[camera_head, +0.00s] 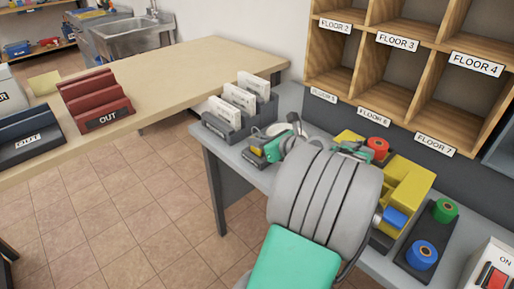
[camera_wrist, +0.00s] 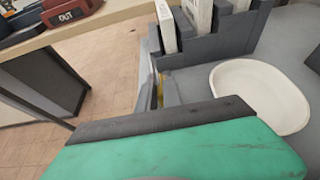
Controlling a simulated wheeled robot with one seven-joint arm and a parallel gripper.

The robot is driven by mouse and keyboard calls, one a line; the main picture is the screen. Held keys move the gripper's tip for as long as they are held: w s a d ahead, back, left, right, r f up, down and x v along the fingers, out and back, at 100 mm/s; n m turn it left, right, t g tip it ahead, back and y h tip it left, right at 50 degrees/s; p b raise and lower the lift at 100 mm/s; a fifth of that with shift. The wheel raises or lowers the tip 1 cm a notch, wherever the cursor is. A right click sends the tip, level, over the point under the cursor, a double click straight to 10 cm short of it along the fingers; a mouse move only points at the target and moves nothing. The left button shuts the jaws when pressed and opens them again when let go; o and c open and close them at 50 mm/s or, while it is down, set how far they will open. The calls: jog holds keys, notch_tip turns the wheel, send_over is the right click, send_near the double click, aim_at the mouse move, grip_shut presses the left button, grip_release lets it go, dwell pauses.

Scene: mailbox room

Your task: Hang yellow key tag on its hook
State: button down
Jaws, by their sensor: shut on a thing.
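My gripper (camera_wrist: 157,85) points down beside the grey letter sorter, close to the counter's front edge. In the wrist view its fingers are closed around a thin yellow sliver (camera_wrist: 160,92), which appears to be the yellow key tag seen edge-on. Most of the tag is hidden by the fingers and the green hand. In the head view my gripper (camera_head: 260,154) is small and partly hidden behind my grey arm, with a bit of yellow at it. I cannot make out the tag's hook in either view.
The grey letter sorter (camera_head: 228,126) with white envelopes stands by the gripper, with a white dish (camera_wrist: 258,92) to its right. A yellow tape dispenser (camera_head: 405,187) and red, green and blue rolls crowd the counter's right. Wooden floor-labelled cubbies (camera_head: 383,70) rise behind. Tiled floor lies left.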

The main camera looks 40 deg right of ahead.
jog(key=shift+f, duration=0.65)
jog(key=shift+s+f, duration=0.1)
jog(key=shift+f, duration=0.05)
jog(key=c, duration=1.5)
grip_release()
jog(key=shift+f, duration=0.15)
